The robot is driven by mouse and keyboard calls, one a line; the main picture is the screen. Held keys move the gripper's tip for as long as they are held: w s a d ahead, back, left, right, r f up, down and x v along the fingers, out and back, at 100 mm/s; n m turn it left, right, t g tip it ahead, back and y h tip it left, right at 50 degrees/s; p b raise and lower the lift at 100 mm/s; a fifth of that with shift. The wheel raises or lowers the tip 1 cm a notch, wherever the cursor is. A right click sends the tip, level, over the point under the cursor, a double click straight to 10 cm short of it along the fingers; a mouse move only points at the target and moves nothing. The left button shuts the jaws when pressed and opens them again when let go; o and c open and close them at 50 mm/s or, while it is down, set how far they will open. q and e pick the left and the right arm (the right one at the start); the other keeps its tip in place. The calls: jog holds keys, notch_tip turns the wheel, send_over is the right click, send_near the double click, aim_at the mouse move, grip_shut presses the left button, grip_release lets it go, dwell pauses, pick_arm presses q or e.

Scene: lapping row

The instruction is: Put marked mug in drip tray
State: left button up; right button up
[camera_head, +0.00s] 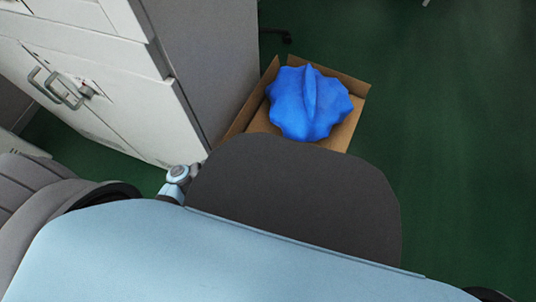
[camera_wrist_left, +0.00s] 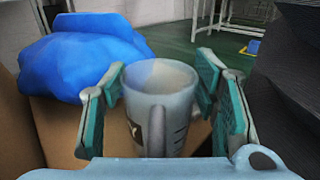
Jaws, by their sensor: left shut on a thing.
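The mug (camera_wrist_left: 160,100) is pale grey, with a handle facing the camera and a dark mark on its side. It shows upright in the left wrist view, and its lower part is partly hidden. My left gripper (camera_wrist_left: 160,76) is shut on it, with one green-padded finger on each side. I do not see the mug or the left gripper's fingers in the head view. No drip tray shows in either view. My right gripper is in neither view.
An open cardboard box (camera_head: 357,87) holding a blue bag (camera_head: 308,103) stands on the green floor (camera_head: 455,150), beside a white cabinet (camera_head: 85,70) with metal handles. The bag also shows in the left wrist view (camera_wrist_left: 75,62). The floor right of the box looks clear.

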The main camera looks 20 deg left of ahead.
pick_arm(q)
jog(key=shift+f, duration=0.15)
jog(key=o, duration=1.4)
jog(key=shift+c, duration=0.2)
